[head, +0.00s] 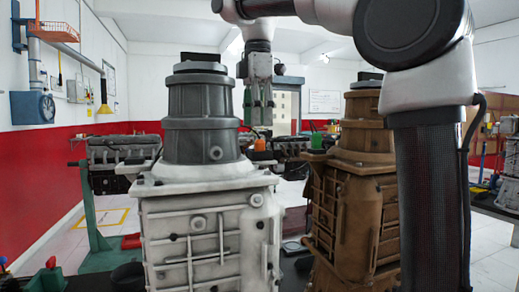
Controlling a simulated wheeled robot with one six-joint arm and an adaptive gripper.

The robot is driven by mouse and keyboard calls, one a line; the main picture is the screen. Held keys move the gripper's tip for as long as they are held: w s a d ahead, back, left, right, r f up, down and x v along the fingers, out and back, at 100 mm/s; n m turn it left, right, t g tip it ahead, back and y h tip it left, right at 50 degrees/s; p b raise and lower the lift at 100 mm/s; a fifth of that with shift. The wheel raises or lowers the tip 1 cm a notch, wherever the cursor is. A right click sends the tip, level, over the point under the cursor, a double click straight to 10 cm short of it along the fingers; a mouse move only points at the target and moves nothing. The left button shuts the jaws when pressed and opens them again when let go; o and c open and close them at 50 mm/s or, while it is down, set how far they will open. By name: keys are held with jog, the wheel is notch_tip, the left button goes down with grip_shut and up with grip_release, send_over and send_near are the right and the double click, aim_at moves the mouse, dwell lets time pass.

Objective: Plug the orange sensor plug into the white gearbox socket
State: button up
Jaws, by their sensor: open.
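The white gearbox (207,225) stands upright at the centre left, with a grey bell-shaped upper housing (200,120). Several round fittings show on its front and on the grey housing; I cannot tell which one is the socket. A small orange piece (260,145), which looks like the sensor plug, shows just right of the grey housing, mostly hidden below. My gripper (259,120) points down above the orange piece, with its fingers open and nothing seen between them. A gap seems to separate the fingertips from the orange piece.
A brown gearbox (352,205) stands close on the right, leaving a narrow gap beside the white one. A small green piece (317,141) shows near its top left. An engine on a green stand (95,220) is at the left. My arm covers the right side.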

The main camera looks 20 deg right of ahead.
aim_at(260, 144)
jog(key=shift+f, duration=0.1)
jog(key=shift+d+f, duration=0.15)
jog(key=shift+f, duration=1.15)
jog(key=shift+d+f, duration=0.15)
jog(key=shift+f, duration=1.15)
jog(key=c, duration=1)
